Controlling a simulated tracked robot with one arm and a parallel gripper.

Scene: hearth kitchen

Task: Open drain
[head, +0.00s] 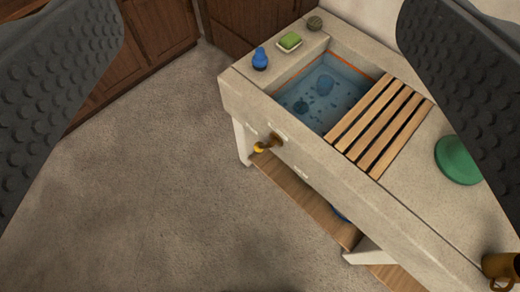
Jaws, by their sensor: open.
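A stone sink's basin (314,92) holds bluish water with darker shapes in it. On the sink's front face is a small fitting, with a brown part (276,140) and a yellow-brass end (259,147) at its left. It looks like a drain tap, but its setting is too small to tell. My gripper (258,25) is open. Its dark, studded fingers stand wide apart at the left and right edges, with nothing between them close by. The fitting lies well beyond them, near the middle of the picture, and I do not touch it.
A wooden slatted rack (385,122) covers the basin's right side. A blue bottle (260,59), a green soap block (290,40), a green plate (460,160) and a brown mug (499,267) stand on the counter. A wooden shelf (305,200) runs below. The floor (150,200) at left is clear.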

